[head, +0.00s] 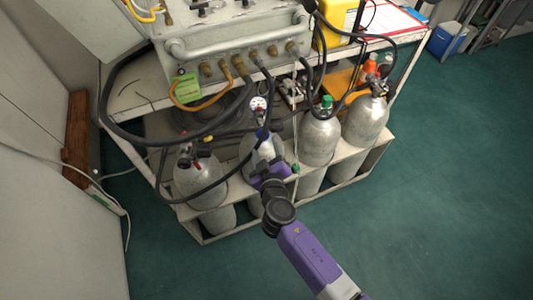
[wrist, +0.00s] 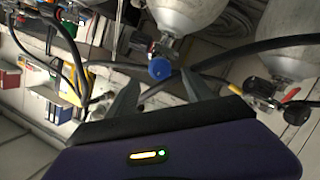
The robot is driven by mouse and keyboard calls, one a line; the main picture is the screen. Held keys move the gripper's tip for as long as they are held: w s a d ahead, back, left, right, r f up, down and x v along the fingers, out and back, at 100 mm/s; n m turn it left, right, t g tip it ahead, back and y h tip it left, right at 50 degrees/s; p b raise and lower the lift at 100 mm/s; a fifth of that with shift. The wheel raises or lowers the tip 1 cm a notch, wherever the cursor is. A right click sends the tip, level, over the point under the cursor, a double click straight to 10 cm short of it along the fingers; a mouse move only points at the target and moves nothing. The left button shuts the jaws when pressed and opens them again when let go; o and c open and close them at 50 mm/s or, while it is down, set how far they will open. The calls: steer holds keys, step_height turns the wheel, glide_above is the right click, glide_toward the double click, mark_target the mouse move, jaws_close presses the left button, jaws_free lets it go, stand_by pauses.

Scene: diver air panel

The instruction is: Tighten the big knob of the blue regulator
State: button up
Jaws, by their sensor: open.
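The blue regulator's big knob (wrist: 160,68) is a round blue knob, seen in the wrist view just beyond and between my fingertips. In the head view the blue regulator (head: 262,134) sits on top of the second cylinder from the left, below a round white gauge (head: 258,103). My gripper (wrist: 160,88) is open, with one finger on each side of the knob's line and nothing between them. In the head view my purple gripper (head: 270,174) is in front of that cylinder; its fingertips are hard to make out. I see no contact with the knob.
Other silver cylinders stand at left (head: 199,180) and right (head: 320,138) in a white rack (head: 172,203). Black hoses (head: 118,128) loop around the regulators. A grey panel box (head: 232,45) stands above. The green floor (head: 430,200) at right is clear.

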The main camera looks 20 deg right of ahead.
mark_target(263, 137)
steer(key=shift+b+x, duration=0.3)
steer(key=shift+x, duration=1)
steer(key=shift+b+x, duration=1.2)
steer(key=shift+x, duration=1.1)
